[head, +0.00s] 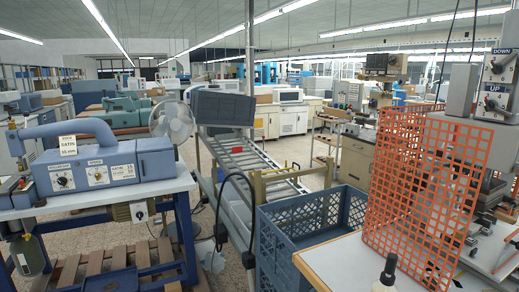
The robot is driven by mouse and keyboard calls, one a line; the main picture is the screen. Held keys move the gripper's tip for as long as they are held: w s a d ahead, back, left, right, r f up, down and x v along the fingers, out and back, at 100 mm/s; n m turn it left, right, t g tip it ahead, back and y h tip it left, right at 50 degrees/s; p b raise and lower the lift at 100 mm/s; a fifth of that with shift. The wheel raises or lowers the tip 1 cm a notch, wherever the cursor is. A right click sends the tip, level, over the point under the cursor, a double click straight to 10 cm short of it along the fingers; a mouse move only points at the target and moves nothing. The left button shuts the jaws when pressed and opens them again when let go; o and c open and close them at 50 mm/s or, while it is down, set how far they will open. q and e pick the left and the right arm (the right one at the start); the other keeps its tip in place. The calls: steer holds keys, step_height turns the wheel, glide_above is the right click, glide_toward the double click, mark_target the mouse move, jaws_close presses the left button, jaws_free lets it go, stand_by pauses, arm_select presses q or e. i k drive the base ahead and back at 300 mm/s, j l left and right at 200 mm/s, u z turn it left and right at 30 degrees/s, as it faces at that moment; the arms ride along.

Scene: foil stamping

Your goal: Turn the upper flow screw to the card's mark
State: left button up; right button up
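A blue machine (105,167) stands on a white-topped bench at the left. A small white card (68,145) with dark print leans at its top; its print is too small to read with certainty. I cannot tell which part is the upper flow screw, nor how either knob is set against a mark. Neither of my grippers shows in the head view.
A blue plastic crate (306,235) stands in the middle foreground. An orange mesh guard (420,195) rises from a white table (350,262) at the right, with a bottle (386,275) at its front. A roller conveyor (243,158) runs behind. Wooden pallet slats lie under the left bench.

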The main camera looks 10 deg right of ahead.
mark_target(495, 69)
steer(key=z, duration=1.6)
